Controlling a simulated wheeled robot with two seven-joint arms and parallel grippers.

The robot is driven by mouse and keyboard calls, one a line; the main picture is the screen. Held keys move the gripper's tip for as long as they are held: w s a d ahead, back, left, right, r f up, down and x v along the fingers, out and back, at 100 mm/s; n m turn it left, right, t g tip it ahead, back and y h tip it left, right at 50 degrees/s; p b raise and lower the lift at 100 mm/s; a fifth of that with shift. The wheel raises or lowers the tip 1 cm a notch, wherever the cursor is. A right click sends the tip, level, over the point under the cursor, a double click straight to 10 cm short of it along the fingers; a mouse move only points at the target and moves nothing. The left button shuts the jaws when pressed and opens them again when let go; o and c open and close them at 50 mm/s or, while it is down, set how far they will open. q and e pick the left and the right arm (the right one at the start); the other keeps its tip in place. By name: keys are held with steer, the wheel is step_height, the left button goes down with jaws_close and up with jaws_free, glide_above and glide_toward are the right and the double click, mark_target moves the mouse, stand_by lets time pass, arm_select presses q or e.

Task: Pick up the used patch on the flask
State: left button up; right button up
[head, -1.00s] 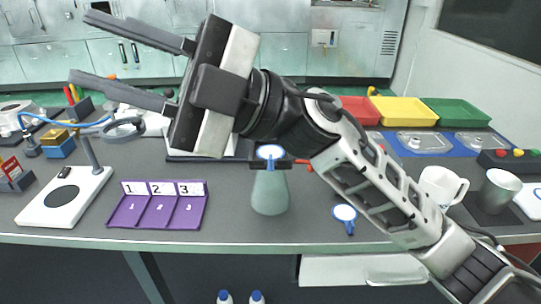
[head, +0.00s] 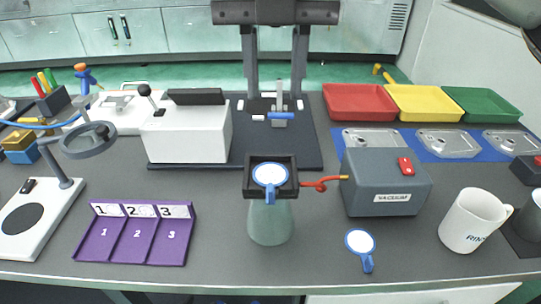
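The used patch (head: 270,174) is a white disc with a blue rim and a short blue handle. It lies in a black square holder (head: 289,160) on top of the pale green flask (head: 270,225), which stands upright on the table. A similar blue-rimmed white disc (head: 360,242) lies on the table right of the flask. My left gripper is not in view.
A red hose joins the holder to a grey vacuum box (head: 375,190). A white mug (head: 470,222) stands at right. A purple numbered tray (head: 110,248) lies at left, below a magnifier stand. Red, yellow and green trays (head: 360,102) are behind. Some table surface is bare around the flask.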

glide_above(271, 187)
steer(key=f, duration=1)
steer(key=shift+w+d+p, duration=0.15)
steer(key=shift+w+p, duration=0.1)
steer(key=shift+p, duration=0.1)
steer(key=shift+s+f+p, duration=0.15)
steer(key=shift+f+p, duration=0.2)
steer(key=shift+f, duration=1.1)
steer(key=shift+s+f+p, duration=0.15)
steer(key=shift+f+p, duration=0.2)
steer(key=shift+f, duration=1.05)
